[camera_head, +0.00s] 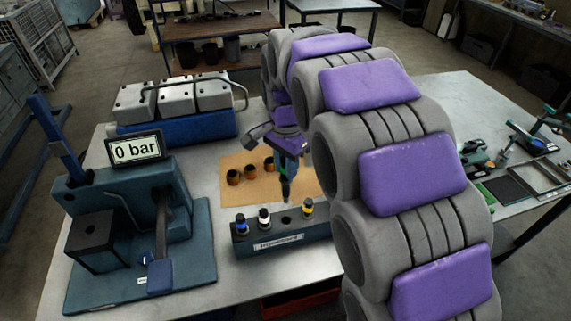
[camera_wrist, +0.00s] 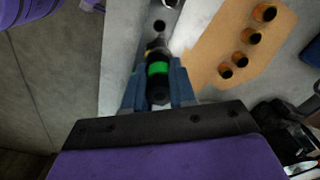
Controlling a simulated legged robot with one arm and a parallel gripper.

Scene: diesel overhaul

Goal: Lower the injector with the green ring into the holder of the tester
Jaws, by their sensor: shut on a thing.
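The injector with the green ring (camera_wrist: 157,69) is held upright between the two fingers of my gripper (camera_wrist: 158,88). In the head view my gripper (camera_head: 289,146) is above the injector rack, and the injector's dark lower end (camera_head: 286,188) points down over the rack, apparently clear of it. The tester (camera_head: 130,205) is a teal machine at the left of the table, with a display (camera_head: 135,148) reading 0 bar, a lever and a black-topped box. It stands well to the left of my gripper. I cannot tell its holder opening clearly.
The rack (camera_head: 283,240) holds injectors with blue (camera_head: 241,224), white (camera_head: 264,217) and yellow (camera_head: 308,208) rings. Several orange-rimmed cups (camera_head: 233,177) stand on a tan mat (camera_head: 245,199) behind. A blue-based engine block (camera_head: 180,127) is at the back left. Bare table lies between tester and rack.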

